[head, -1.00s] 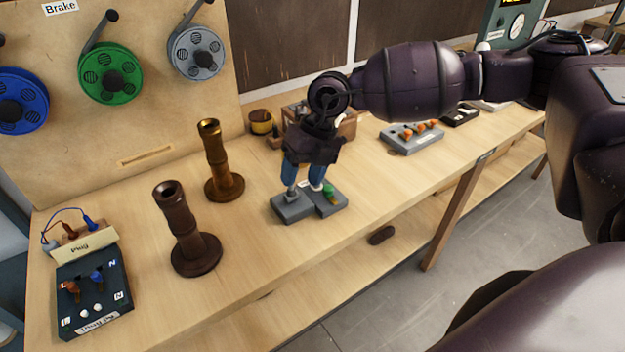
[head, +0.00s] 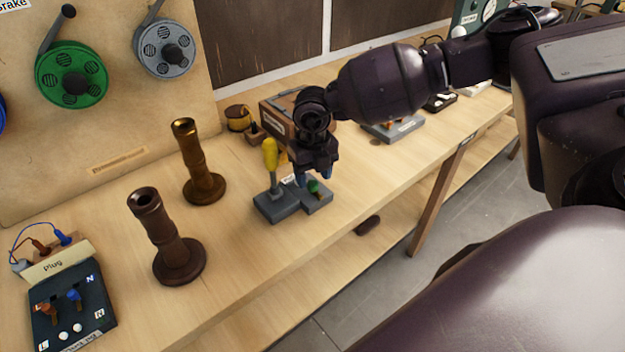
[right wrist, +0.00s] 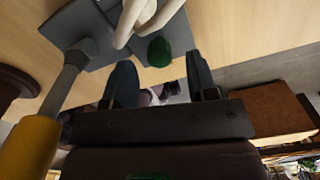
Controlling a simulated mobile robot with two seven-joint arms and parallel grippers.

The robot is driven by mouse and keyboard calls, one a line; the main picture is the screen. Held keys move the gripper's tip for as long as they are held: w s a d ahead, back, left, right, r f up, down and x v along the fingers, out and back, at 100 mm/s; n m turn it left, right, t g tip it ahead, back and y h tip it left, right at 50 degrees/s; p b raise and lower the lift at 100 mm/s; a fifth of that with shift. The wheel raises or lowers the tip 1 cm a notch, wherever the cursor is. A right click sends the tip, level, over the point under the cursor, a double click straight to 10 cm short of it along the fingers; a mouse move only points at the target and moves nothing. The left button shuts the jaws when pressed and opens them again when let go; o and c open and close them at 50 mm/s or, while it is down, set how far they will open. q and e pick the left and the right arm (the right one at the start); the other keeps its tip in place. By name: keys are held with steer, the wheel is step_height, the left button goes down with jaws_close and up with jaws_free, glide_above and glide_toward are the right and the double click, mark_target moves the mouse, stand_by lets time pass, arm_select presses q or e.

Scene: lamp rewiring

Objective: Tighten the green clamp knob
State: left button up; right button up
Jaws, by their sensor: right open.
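The green clamp knob (head: 314,186) sits on the right part of a small grey block (head: 274,209) on the bench. My right gripper (head: 311,180) points down over this part, close to the knob. In the right wrist view the green knob (right wrist: 159,52) shows between the tips of the two open blue fingers (right wrist: 160,68). I cannot tell whether either finger touches it. Looped white strands (right wrist: 142,18) lie beside the knob. A yellow-handled tool (head: 270,154) stands upright at the block's left part. My left gripper is not in view.
The yellow handle (right wrist: 28,148) is close on the left in the right wrist view. A brass column (head: 198,165) and a dark brown column (head: 167,240) stand left of the block. A wooden box (head: 283,112) is behind. The bench front edge is near.

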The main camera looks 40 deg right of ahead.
steer(key=shift+f, duration=1.05)
steer(key=shift+c, duration=0.5)
steer(key=c, duration=0.8)
steer(key=shift+c, duration=0.2)
